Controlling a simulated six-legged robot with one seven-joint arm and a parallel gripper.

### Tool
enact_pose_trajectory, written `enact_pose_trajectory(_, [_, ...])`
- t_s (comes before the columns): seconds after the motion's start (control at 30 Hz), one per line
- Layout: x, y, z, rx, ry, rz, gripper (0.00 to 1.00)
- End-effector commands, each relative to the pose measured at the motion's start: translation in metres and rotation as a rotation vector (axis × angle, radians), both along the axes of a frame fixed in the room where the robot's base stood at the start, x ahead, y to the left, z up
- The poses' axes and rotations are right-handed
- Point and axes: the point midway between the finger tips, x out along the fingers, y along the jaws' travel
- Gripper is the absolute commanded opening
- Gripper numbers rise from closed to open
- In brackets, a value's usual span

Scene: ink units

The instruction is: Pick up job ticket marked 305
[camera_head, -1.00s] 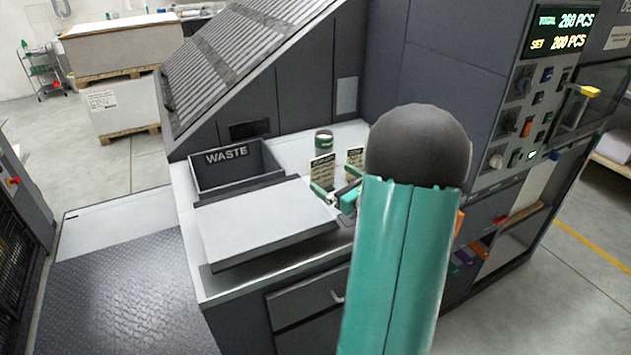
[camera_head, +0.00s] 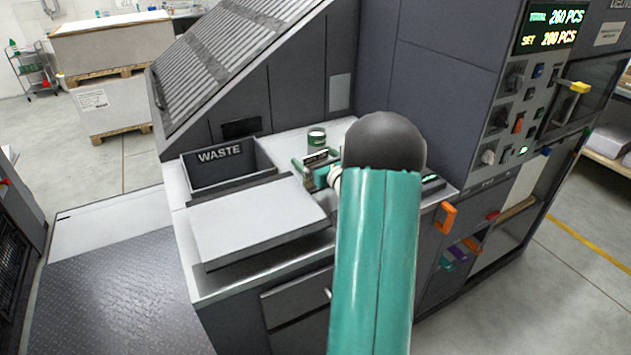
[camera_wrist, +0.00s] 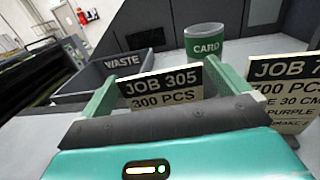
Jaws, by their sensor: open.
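The job ticket marked 305 (camera_wrist: 160,88) stands upright in the wrist view, reading "JOB 305, 300 PCS". My gripper (camera_wrist: 165,85) is open, with one green finger at each side of this ticket; I cannot tell whether either finger touches it. The ticket's lower part is hidden behind the gripper body. A second ticket (camera_wrist: 287,90), its heading starting "JOB 7", stands just to the right of the right finger. In the head view my gripper (camera_head: 310,164) is at the tickets on the counter, small and partly hidden by my arm.
A green container labelled CARD (camera_wrist: 205,44) stands behind the tickets. A dark WASTE bin (camera_head: 221,172) is to the left. A grey flat board (camera_head: 255,222) lies in front of the bin. The machine's sloped panel and tall cabinet (camera_head: 440,80) rise behind the counter.

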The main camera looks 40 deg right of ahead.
Motion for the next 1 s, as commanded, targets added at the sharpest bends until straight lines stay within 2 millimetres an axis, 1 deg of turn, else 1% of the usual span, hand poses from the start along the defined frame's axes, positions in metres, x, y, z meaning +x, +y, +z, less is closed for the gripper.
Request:
enact_pose_trajectory(0.03, [0.007,-0.002,0.0,-0.001,-0.001,0.0,1.0])
enact_pose_trajectory(0.13, [0.015,-0.004,0.0,-0.001,-0.001,0.0,1.0])
enact_pose_trajectory(0.37, [0.017,-0.004,0.0,0.0,0.0,-0.001,1.0])
enact_pose_trajectory(0.47, [0.016,-0.004,0.0,0.0,-0.001,-0.001,0.82])
enact_pose_trajectory(0.5, [0.016,-0.004,0.0,0.0,-0.001,-0.001,0.74])
enact_pose_trajectory(0.57, [0.016,-0.004,0.0,-0.001,-0.001,-0.001,0.63])
enact_pose_trajectory(0.6, [0.016,-0.004,0.0,-0.001,-0.001,-0.001,0.55])
enact_pose_trajectory(0.67, [0.016,-0.004,0.0,-0.001,-0.001,-0.001,0.45])
enact_pose_trajectory(0.87, [0.016,-0.004,0.001,-0.001,-0.001,-0.001,0.44])
enact_pose_trajectory(0.93, [0.016,-0.004,0.004,-0.002,-0.002,-0.001,0.44])
enact_pose_trajectory(1.0, [0.016,-0.004,0.011,-0.004,-0.003,0.0,0.44])
